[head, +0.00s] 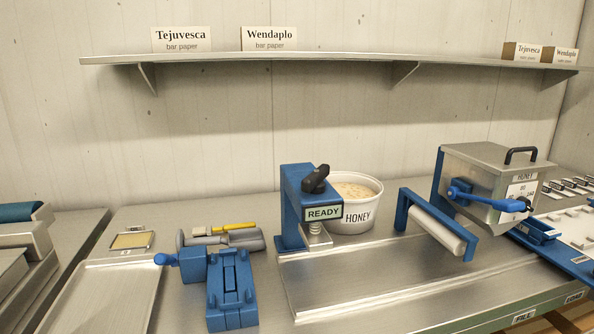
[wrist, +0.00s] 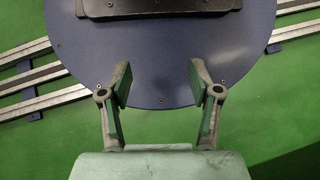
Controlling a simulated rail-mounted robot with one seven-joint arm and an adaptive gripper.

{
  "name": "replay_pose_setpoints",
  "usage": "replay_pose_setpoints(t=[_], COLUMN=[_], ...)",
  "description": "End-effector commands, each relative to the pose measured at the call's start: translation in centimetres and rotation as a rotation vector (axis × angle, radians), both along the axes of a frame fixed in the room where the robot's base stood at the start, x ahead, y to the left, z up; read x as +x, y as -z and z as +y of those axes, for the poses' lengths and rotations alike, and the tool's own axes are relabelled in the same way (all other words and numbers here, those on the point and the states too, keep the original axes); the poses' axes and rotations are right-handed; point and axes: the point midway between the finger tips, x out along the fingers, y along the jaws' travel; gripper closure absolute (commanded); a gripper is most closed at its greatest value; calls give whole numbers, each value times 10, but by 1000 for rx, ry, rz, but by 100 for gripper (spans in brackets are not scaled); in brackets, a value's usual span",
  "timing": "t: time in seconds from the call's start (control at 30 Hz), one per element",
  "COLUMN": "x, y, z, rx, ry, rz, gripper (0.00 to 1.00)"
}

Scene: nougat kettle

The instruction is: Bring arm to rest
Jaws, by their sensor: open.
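My gripper (wrist: 160,82) shows in the wrist view with its two fingers spread apart and nothing between them. It points down over a dark blue round plate (wrist: 160,68) with a black block on it. The head view does not show my gripper or my arm.
In the head view the steel bench (head: 180,290) holds a white honey tub (head: 356,214), a blue device (head: 293,208) marked READY, a blue clamp (head: 231,290), a roller (head: 437,230) and a steel box (head: 490,175). A shelf (head: 330,72) runs above. In the wrist view, rails (wrist: 35,93) cross green floor.

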Motion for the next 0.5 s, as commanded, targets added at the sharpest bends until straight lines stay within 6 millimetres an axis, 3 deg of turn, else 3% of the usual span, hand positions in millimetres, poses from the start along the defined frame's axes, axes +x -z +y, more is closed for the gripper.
replay_pose_setpoints(t=[0.03,0.2,0.5], x=[3,16,32], y=[-28,-65,-101], z=[0,-1,-1], rx=[0,0,0], ry=[0,-2,-4], rz=[-22,-99,-191], gripper=[37,37,37])
